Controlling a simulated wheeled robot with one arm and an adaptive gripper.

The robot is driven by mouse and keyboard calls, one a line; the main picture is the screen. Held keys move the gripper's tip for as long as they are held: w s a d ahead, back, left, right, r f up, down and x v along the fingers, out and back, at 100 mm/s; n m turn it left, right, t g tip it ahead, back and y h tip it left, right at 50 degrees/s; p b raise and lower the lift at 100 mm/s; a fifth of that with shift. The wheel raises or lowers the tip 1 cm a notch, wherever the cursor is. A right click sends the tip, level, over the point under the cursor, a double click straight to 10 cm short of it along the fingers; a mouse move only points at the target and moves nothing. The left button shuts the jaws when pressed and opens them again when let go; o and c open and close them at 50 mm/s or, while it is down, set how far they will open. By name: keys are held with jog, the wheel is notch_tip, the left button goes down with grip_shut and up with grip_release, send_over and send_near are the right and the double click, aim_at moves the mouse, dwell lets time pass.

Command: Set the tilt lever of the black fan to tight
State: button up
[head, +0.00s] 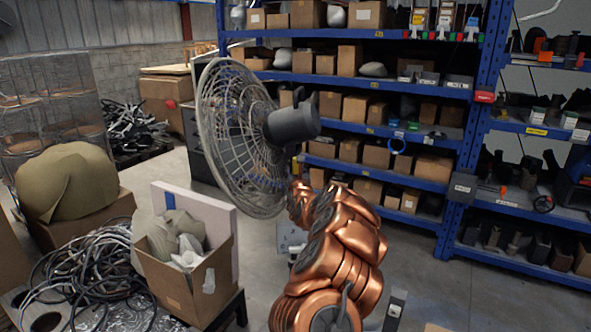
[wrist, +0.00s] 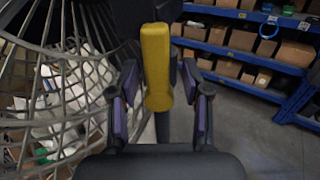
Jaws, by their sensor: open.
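The black fan (head: 240,140) stands in the middle of the head view, its round wire cage facing left and its dark motor housing (head: 292,123) to the right. In the wrist view, the cage (wrist: 60,80) fills the left side. A yellow tilt lever (wrist: 156,65) hangs upright below the dark housing, in front of a dark pole. My gripper (wrist: 160,78) is open, with one finger on each side of the lever in the picture. I see gaps on both sides; how deep the lever sits between the fingers is unclear. The lever cannot be made out in the head view.
Blue shelving (head: 400,85) with boxes stands behind the fan. A cardboard box (head: 195,290) with wrapped items and a coil of cables (head: 90,270) are at the lower left.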

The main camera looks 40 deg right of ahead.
jog(key=shift+w+d, duration=0.1)
jog(key=shift+w, duration=0.25)
grip_shut()
dwell(0.4)
